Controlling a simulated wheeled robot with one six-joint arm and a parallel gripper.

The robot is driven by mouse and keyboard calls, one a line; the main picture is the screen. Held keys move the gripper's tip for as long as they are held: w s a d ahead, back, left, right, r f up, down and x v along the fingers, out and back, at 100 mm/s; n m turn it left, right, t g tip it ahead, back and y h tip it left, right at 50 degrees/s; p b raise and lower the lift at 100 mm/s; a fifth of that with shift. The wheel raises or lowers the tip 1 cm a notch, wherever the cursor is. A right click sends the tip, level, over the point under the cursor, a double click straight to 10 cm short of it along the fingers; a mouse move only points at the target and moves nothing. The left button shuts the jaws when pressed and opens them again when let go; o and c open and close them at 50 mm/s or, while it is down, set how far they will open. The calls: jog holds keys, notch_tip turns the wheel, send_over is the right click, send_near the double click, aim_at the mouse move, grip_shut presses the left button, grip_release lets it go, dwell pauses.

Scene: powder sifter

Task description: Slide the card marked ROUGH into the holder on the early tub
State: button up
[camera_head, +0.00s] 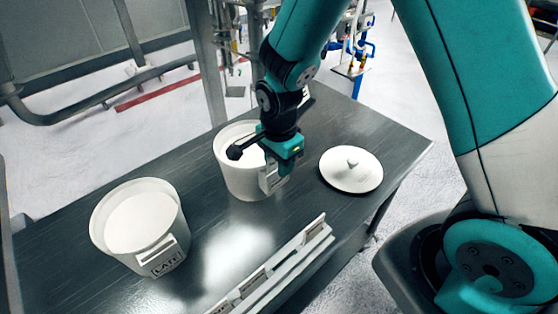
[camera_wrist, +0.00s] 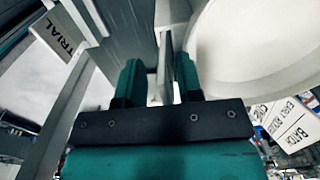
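The left tub (camera_head: 140,222) is white, with a holder on its front and a label (camera_head: 164,261) that seems to begin "EARL". A second white tub (camera_head: 243,180) stands right of it, with a pale holder (camera_head: 271,178) on its front. My gripper (camera_head: 284,163) is at that second tub's front, beside its holder. In the wrist view, my teal fingers (camera_wrist: 158,85) are apart, with a thin pale plate (camera_wrist: 165,50) running between them; I cannot tell whether it is a card or part of the holder. No card reading ROUGH is legible.
A round white lid (camera_head: 351,170) with a knob lies right of the second tub. A pale slotted rail (camera_head: 275,270) runs along the table's front edge. The wrist view shows a TRIAL card (camera_wrist: 66,36) and BATCH labels (camera_wrist: 290,122). Dark tabletop (camera_head: 225,250) is clear between tubs and rail.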

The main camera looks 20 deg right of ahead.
jog(key=shift+w, duration=0.1)
notch_tip(320, 180, up, 18)
jog(key=f+b, duration=0.1)
jog(key=b, duration=0.2)
jog(key=s+a+n+y, duration=0.2)
jog(key=s+n, duration=0.7)
jog(key=n, duration=0.1)
jog(key=s+a+n+y, duration=0.2)
jog(key=s+n, duration=0.7)
jog(key=n, duration=0.2)
jog(key=shift+s+a+r+n+b, duration=0.25)
jog(key=shift+a+r+n+b, duration=0.05)
jog(key=shift+b, duration=0.05)
